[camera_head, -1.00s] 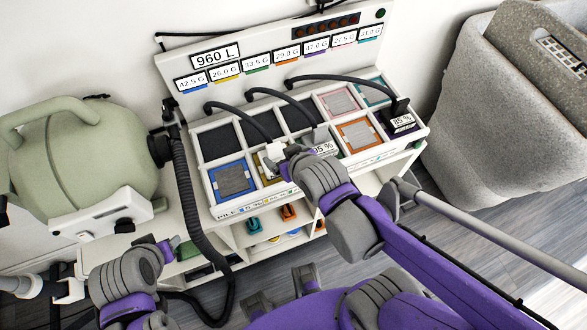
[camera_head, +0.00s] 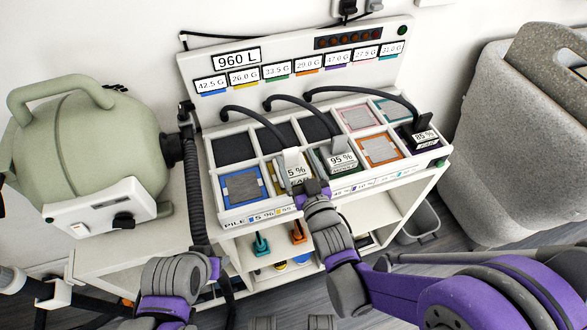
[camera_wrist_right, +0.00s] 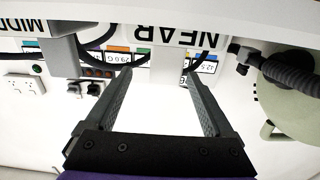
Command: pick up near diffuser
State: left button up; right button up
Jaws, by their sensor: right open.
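The near diffuser (camera_head: 292,163) is a white block with a grey upright post. It sits at the end of a black hose at the front of the panel, over a yellow-edged square. In the right wrist view its NEAR label (camera_wrist_right: 180,37) shows upside down, and its grey post (camera_wrist_right: 165,62) lies between my fingers. My right gripper (camera_wrist_right: 155,72) is open and empty. In the head view the right gripper (camera_head: 303,187) is just in front of the near diffuser; contact cannot be told. My left arm is at the lower left, its fingers unclear.
A grey bin (camera_head: 500,150) stands right. Shelves are below the panel.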

jog(key=x, duration=0.5)
jog(key=shift+w+a+p, duration=0.2)
jog(key=shift+a+p, duration=0.1)
jog(key=shift+a, duration=0.2)
grip_shut()
